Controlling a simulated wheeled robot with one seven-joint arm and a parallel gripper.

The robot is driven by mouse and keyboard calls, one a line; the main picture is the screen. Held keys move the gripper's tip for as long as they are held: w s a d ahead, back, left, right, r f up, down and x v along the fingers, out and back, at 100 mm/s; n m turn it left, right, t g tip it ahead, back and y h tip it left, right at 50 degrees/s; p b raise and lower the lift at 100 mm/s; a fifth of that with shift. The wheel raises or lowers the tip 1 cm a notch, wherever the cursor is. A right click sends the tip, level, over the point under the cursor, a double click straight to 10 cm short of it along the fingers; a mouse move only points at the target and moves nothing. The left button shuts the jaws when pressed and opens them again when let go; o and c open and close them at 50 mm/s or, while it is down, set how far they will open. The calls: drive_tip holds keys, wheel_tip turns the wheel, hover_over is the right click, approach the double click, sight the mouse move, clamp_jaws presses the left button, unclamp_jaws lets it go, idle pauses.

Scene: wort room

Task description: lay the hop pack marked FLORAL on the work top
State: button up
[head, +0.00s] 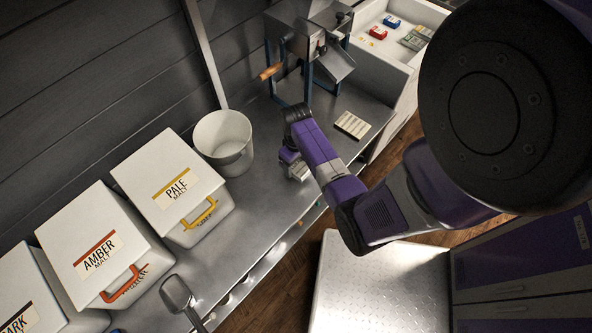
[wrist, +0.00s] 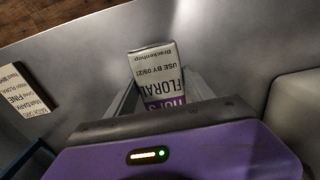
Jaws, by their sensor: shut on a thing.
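The hop pack marked FLORAL (wrist: 160,68) is pale with a purple HOPS band and shows in the wrist view between my fingers. My gripper (wrist: 160,92) is shut on it. In the head view my gripper (head: 296,170) is low over the grey metal work top (head: 262,190), near its front edge, and the pack's label cannot be made out there. The work top also shows around the pack in the wrist view (wrist: 90,60). I cannot tell whether the pack touches the work top.
A printed card (head: 352,125) lies on the work top to the right. A mill with a wooden handle (head: 310,50) stands behind. A white bucket (head: 222,142), malt boxes (head: 168,183) and a scoop (head: 177,296) are to the left. A white bin (head: 385,70) holds several small packs.

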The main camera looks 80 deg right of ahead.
sight(296, 171)
drive_tip(key=shift+f+b, duration=0.3)
drive_tip(key=shift+f, duration=1.8)
drive_tip(key=shift+f, duration=0.15)
drive_tip(key=o, duration=1.4)
